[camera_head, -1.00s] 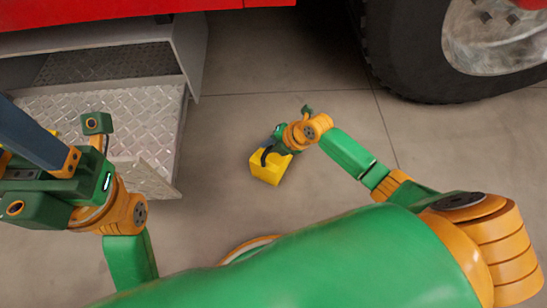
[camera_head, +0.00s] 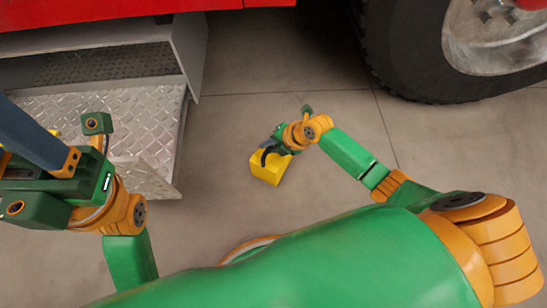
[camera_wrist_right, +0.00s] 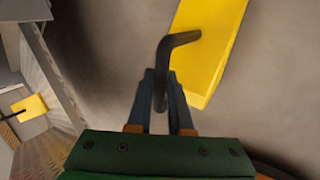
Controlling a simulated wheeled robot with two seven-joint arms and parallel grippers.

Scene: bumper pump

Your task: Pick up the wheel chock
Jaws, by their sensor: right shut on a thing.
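The wheel chock (camera_head: 268,168) is a yellow block with a bent black handle. It is on or just above the floor in the middle of the head view; I cannot tell if it touches. In the right wrist view the chock (camera_wrist_right: 209,45) and its black handle (camera_wrist_right: 178,42) are close. My right gripper (camera_head: 274,146) is shut on the handle, with the handle between its fingers (camera_wrist_right: 160,97). My left gripper (camera_head: 32,135) is at the left edge, its fingers partly cut off, so its opening is unclear.
A second yellow block with a dark handle (camera_wrist_right: 30,108) shows at the left of the right wrist view. Metal tread-plate steps (camera_head: 105,110) stand at the left under a red vehicle (camera_head: 110,10). A large tyre (camera_head: 395,60) is at the upper right. Floor around the chock is clear.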

